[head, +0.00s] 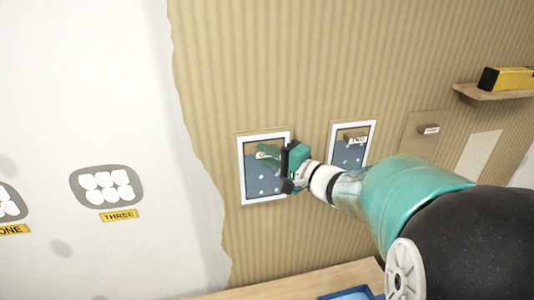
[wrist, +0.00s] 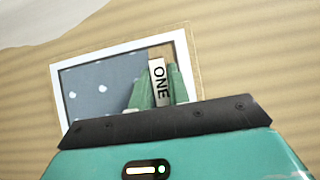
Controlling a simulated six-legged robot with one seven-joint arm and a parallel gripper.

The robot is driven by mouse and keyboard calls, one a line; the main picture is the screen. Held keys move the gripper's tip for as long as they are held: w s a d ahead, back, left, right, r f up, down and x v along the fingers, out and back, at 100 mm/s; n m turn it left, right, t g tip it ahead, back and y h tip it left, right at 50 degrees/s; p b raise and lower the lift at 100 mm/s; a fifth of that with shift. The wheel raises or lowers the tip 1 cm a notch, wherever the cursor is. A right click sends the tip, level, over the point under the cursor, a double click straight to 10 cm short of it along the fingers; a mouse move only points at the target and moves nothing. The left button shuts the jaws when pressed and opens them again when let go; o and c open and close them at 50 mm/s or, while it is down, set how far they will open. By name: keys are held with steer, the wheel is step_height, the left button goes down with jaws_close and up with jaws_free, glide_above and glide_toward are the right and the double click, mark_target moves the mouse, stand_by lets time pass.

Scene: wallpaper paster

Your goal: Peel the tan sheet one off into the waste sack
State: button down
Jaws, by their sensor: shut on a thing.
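My gripper (head: 270,152) is at the white-framed panel marked ONE (head: 263,198) on the ribbed tan wall. Its green fingers are shut on the tab labelled ONE (wrist: 159,80), which stands between them in the wrist view. A small tan piece of sheet one (wrist: 157,52) shows behind the tab, at the frame's upper right there. The rest of the frame's inside is blue-grey with white dots. The fingers cover part of it, so the sheet's full extent is hidden. No waste sack is recognisable in either view.
A similar frame with tab TWO (head: 357,140) is to the right, then a tan square with a small tab (head: 431,129). A shelf (head: 495,94) holds a yellow-black tool (head: 507,79). Grey pads labelled ONE and THREE (head: 119,214) are left. A wooden ledge (head: 290,282) bears a blue object (head: 346,293).

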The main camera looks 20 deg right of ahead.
steer(key=shift+s, duration=0.35)
steer(key=shift+s, duration=0.15)
steer(key=shift+s+a, duration=0.15)
steer(key=shift+s, duration=0.15)
steer(key=shift+s, duration=0.45)
steer(key=shift+s+a, duration=0.2)
steer(key=shift+s, duration=0.45)
steer(key=shift+s, duration=0.1)
